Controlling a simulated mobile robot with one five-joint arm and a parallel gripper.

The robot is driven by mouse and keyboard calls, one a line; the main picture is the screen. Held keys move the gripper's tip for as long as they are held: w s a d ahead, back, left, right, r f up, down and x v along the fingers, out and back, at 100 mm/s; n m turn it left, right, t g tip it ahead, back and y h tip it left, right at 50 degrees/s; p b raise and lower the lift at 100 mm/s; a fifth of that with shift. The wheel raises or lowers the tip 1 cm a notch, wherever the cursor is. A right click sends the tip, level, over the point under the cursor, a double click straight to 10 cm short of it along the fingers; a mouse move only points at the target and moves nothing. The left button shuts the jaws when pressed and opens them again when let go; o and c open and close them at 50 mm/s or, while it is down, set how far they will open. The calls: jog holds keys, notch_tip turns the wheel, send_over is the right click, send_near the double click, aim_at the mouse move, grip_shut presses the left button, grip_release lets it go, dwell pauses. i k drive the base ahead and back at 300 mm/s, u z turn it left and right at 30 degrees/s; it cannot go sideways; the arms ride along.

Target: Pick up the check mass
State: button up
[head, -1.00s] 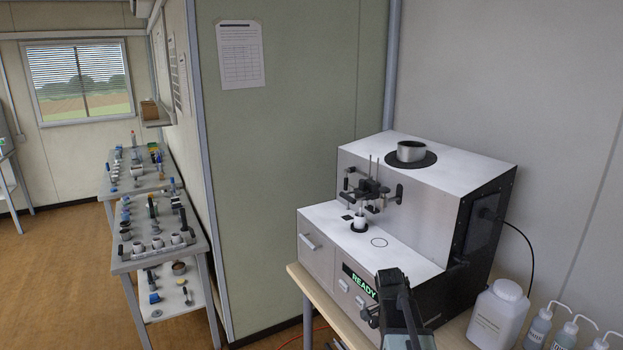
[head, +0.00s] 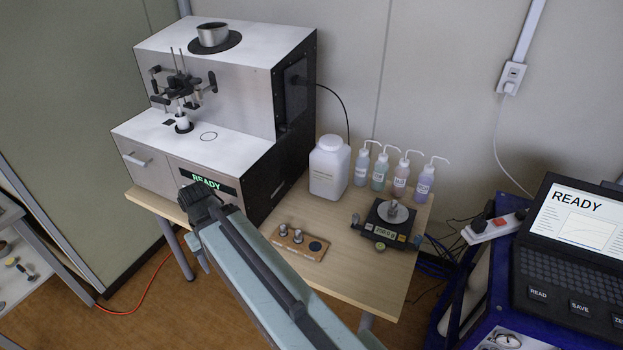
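A grey metal cylinder (head: 396,211), which looks like a check mass, stands on the pan of a small black balance (head: 378,232) on the wooden bench. Smaller metal pieces (head: 290,233) stand in a wooden holder (head: 310,249) nearer the front edge; I cannot tell whether one of them is the check mass. My arm reaches from the bottom of the view up to the left, its dark far end in front of the analyser. No gripper fingers can be made out; nothing held is visible.
The white analyser (head: 205,120) with a READY display stands at the bench's left. A white jug (head: 329,168) and several wash bottles (head: 397,172) line the back. A laptop (head: 570,265) sits on a blue surface at the right. The bench (head: 362,283) is bare in front of the balance.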

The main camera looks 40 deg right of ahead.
aim_at(393, 208)
jog(key=z, duration=1.3)
